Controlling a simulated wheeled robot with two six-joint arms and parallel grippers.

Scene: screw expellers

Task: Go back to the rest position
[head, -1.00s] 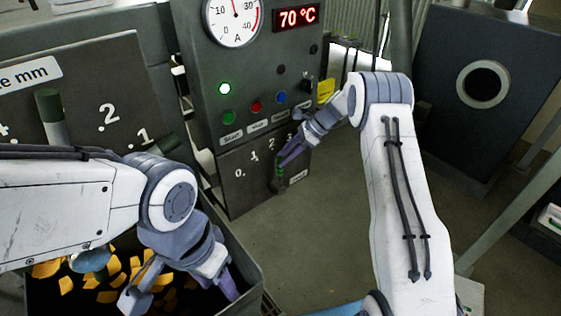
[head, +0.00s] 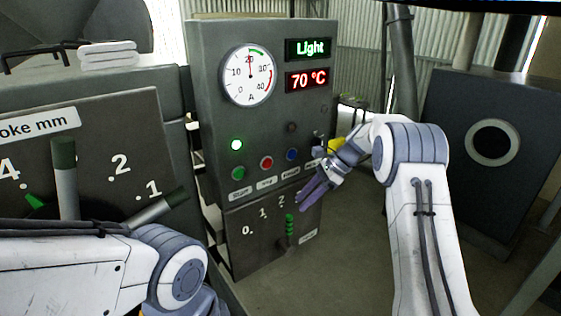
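My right gripper (head: 306,200) is in front of the control cabinet (head: 215,135), above and to the right of a small green-handled lever (head: 289,224). Its purple fingers are apart from the lever, with a slight gap between them and nothing held. The lever stands roughly upright on a lower panel marked 0, 1 and 2; any further mark is hidden by the gripper. My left arm comes in at the lower left, and its gripper is below the picture's edge.
The cabinet has a dial (head: 249,76), a "Light" display (head: 308,48), a 70 °C display (head: 307,80) and coloured buttons with a lit green lamp. A stroke panel (head: 100,150) with two large levers is at left. A dark box (head: 490,180) stands at right.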

